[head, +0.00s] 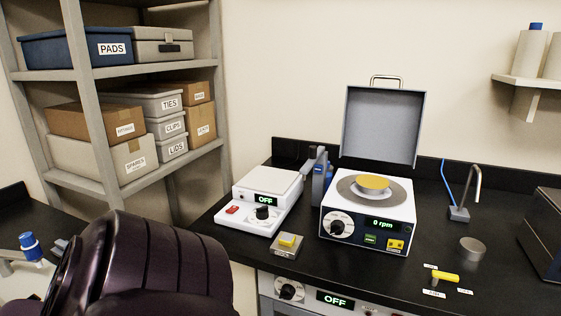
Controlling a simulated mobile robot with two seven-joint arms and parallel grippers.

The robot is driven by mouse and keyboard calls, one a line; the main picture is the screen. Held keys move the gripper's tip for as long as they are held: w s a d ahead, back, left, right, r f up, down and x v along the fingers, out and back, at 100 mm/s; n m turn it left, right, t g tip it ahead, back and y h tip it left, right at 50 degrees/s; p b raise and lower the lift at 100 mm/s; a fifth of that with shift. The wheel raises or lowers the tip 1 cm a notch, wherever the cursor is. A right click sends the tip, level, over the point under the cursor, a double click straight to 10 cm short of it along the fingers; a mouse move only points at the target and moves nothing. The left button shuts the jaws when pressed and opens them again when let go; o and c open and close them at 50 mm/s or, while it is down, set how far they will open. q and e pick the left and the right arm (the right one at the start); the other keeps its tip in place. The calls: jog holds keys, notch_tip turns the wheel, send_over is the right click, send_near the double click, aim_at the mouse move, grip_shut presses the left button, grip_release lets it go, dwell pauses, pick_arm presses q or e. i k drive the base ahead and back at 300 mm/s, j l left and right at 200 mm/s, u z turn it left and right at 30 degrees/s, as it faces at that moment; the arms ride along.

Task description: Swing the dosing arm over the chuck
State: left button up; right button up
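The spin coater (335,250), a white box with a dark front reading 0 rpm, stands on the black bench with its grey lid (382,125) raised. In its round grey bowl (352,197), the chuck area carries a gold disc (372,182); the chuck beneath is mostly hidden. A grey and blue upright unit (320,180), apparently the dosing arm's post, stands just left of the coater. Its dark upper part points left, away from the bowl. Neither gripper is in view; a dark purple link of mine fills the lower left.
A white hotplate (268,188) reading OFF stands left of the post. A small tray with a yellow block (287,243) sits in front. Right are a bent metal tube stand (460,213), a grey cylinder (472,248) and a yellow piece (445,276). Loaded shelves (120,190) stand left.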

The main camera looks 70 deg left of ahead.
aim_at(314, 153)
jog(key=u, duration=2.05)
jog(key=l+u, duration=0.3)
